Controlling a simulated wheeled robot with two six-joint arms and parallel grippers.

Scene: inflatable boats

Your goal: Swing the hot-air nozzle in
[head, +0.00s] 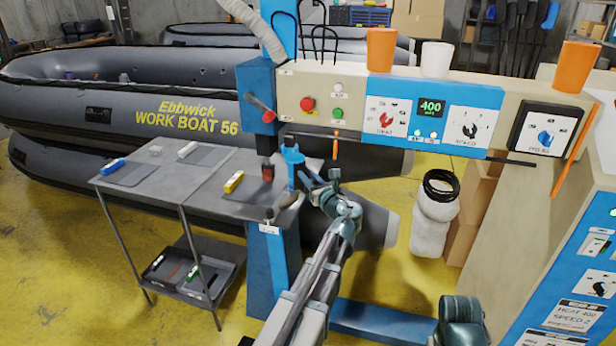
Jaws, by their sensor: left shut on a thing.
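My left gripper (306,181) reaches in from below, at the right end of the grey work table. It is shut on a blue upright part (292,156) below the machine's head; the grip is small and partly hidden by the gripper. I cannot tell for sure whether this part belongs to the hot-air nozzle. A ribbed grey hose (258,28) comes down to the blue housing (256,92), which has a red-tipped lever (262,108). A dark red and black piece (267,170) sits just left of the blue part. My right gripper is out of view.
The control panel (432,128) reads 400, with orange and white cups on top. The grey table (140,200) holds small blue, white and yellow items. A grey inflatable boat (190,90) lies behind.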

